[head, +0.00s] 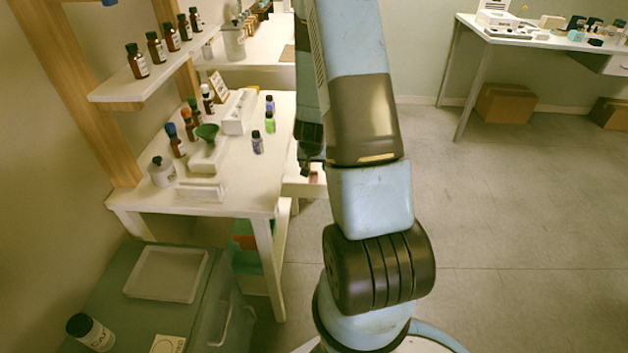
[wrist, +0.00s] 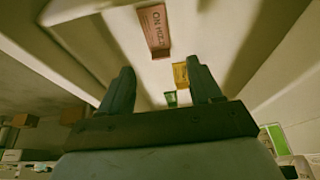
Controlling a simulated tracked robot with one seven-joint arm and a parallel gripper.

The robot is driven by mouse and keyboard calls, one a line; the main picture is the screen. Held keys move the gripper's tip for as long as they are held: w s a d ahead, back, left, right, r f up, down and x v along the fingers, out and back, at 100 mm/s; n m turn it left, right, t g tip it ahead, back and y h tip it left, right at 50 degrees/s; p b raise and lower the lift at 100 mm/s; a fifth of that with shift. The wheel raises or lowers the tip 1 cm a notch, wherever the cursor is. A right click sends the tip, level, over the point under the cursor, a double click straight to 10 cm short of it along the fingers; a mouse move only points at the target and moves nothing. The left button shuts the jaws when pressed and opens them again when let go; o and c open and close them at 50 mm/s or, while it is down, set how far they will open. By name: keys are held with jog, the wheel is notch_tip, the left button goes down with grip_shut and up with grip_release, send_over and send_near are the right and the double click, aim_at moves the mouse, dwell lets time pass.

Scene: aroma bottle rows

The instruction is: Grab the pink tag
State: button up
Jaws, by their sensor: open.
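The pink tag (wrist: 155,30) is a flat reddish-pink rectangle with dark lettering, lying on a pale surface at the top middle of the wrist view. My gripper (wrist: 162,82) is open, its two dark fingers spread apart with nothing between them touching. The pink tag appears beyond the fingertips, above the gap in the picture, and apart from them. In the head view my gripper (head: 307,168) hangs beside the right edge of the white table, mostly hidden by my arm. A small reddish patch just below it may be the pink tag; it is too small to tell.
A yellow tag (wrist: 180,75) and a green tag (wrist: 170,98) lie on the same pale surface, nearer the fingers. The white table (head: 245,195) holds several bottles, a green funnel (head: 207,131) and white trays. A wooden shelf stands at left. The floor at right is open.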

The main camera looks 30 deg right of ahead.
aim_at(314, 172)
jog(key=shift+x, duration=2.6)
jog(key=shift+w+d, duration=0.1)
jog(key=shift+w, duration=0.1)
jog(key=c, duration=1.1)
jog(key=shift+r, duration=0.1)
